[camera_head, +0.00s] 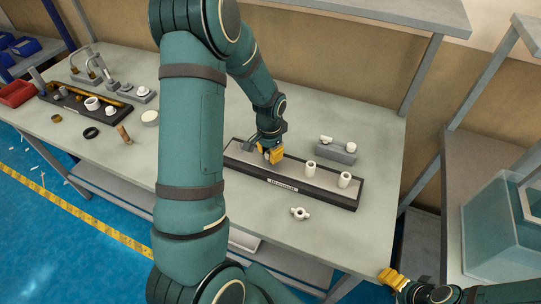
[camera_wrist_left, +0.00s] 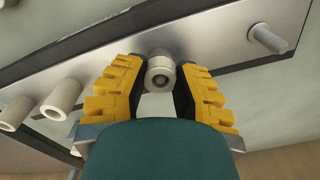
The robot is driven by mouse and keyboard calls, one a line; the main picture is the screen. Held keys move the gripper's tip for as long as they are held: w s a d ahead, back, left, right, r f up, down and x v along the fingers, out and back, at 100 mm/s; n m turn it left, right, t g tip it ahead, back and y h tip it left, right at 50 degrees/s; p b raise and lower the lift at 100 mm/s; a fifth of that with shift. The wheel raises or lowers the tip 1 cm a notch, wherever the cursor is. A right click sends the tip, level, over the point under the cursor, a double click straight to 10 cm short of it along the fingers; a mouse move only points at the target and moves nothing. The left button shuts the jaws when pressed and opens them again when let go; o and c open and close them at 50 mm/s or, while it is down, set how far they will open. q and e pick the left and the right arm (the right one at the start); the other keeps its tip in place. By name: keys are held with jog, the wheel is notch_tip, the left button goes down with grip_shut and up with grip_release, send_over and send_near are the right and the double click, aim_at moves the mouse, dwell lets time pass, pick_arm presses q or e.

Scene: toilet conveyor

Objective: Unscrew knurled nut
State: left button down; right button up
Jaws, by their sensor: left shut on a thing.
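In the head view my left gripper (camera_head: 270,155) is low over the long dark-edged fixture board (camera_head: 333,194), at its left part. In the left wrist view its yellow fingers (camera_wrist_left: 160,75) are closed on both sides of a small round metallic part, the knurled nut (camera_wrist_left: 160,78), with a dark bore facing the camera. Its knurling is too small to make out. A bare metal stud (camera_wrist_left: 268,38) stands on the board to the right in that view. My right gripper (camera_head: 393,279) is at the lower right, away from the table; its fingertips do not show clearly.
Two white cylinders (camera_head: 310,168) stand on the board's right part. A grey block with white fittings (camera_head: 337,149) is behind, and a white winged part (camera_head: 300,213) lies in front. Loose parts and a dark tray (camera_head: 80,104) fill the table's left. The table's right end is clear.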

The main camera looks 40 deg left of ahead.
pick_arm(q)
jog(key=shift+s+d+f, duration=0.2)
jog(key=shift+d, duration=0.1)
pick_arm(e)
jog(key=shift+s+f, duration=0.15)
jog(key=shift+f, duration=0.25)
pick_arm(q)
jog(key=n, duration=0.2)
jog(key=shift+n, duration=1.5)
jog(key=n, duration=0.3)
jog(key=shift+d+p, duration=0.1)
jog(key=shift+p, duration=0.2)
jog(key=shift+n, duration=1.1)
pick_arm(e)
jog(key=shift+a+r, duration=0.15)
jog(key=shift+r, duration=0.3)
